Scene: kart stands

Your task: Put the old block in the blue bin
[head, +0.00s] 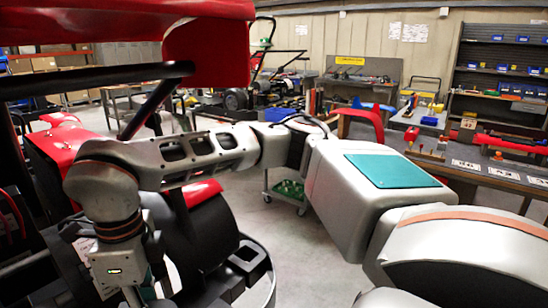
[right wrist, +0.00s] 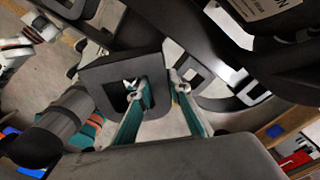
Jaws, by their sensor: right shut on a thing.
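My right gripper (right wrist: 157,88) shows in the right wrist view with its two teal fingers around one wall of a dark grey block (right wrist: 95,75) that has a square opening. One finger reaches into the opening and the other is outside it, to the right. In the head view my right arm crosses from the right and its wrist points down at the lower left; the fingertips are cut off there. My left gripper is not clearly in view. I cannot tell which of the blue containers is the blue bin; small blue bins (head: 524,90) sit on the far right shelf.
A red and black kart (head: 210,255) fills the left of the head view, close below my wrist. A workbench (head: 478,172) with red tools stands at the right. A cart with green items (head: 290,188) stands on the open grey floor beyond my arm.

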